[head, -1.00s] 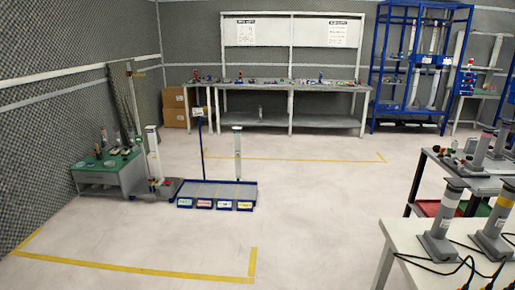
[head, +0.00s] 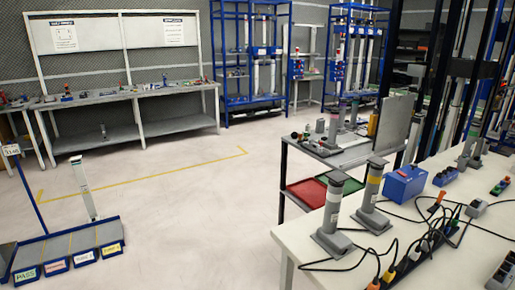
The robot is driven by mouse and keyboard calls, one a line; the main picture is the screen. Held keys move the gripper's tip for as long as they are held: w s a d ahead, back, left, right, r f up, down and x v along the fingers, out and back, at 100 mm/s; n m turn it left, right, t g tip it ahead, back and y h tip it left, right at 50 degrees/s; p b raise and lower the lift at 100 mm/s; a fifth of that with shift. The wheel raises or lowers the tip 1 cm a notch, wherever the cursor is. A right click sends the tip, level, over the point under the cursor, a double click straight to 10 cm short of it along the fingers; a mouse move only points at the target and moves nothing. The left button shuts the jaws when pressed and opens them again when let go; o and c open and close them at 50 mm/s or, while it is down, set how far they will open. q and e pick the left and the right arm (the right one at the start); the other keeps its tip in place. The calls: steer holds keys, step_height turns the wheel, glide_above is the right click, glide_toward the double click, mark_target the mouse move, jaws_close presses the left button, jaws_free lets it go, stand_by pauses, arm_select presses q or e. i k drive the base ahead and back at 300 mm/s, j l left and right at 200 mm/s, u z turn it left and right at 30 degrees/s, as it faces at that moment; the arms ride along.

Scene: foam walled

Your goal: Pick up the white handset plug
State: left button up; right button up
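Two grey column-shaped handsets stand upright on the white table at the right. The handset with a white band (head: 332,218) is nearer, and the one with a yellow band (head: 373,190) is behind it. Black cables run from them towards a dark power strip (head: 430,257) with several plugs along it. A small whitish plug (head: 415,251) appears at the strip, between orange-coloured ones. It is too small to tell how it is seated or which cable it ends. Neither of my grippers is in view.
The white table (head: 305,240) also carries a blue box (head: 404,183) and small devices. A dark cart (head: 318,150) with red and green trays stands behind it. A blue-edged rack (head: 68,252) stands at left. The floor between is clear.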

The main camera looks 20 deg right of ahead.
mark_target(415, 255)
steer(key=i+z, duration=0.35)
steer(key=i+j+z, duration=0.1)
steer(key=z, duration=0.3)
steer(key=i+j+z, duration=0.2)
steer(key=z, duration=0.15)
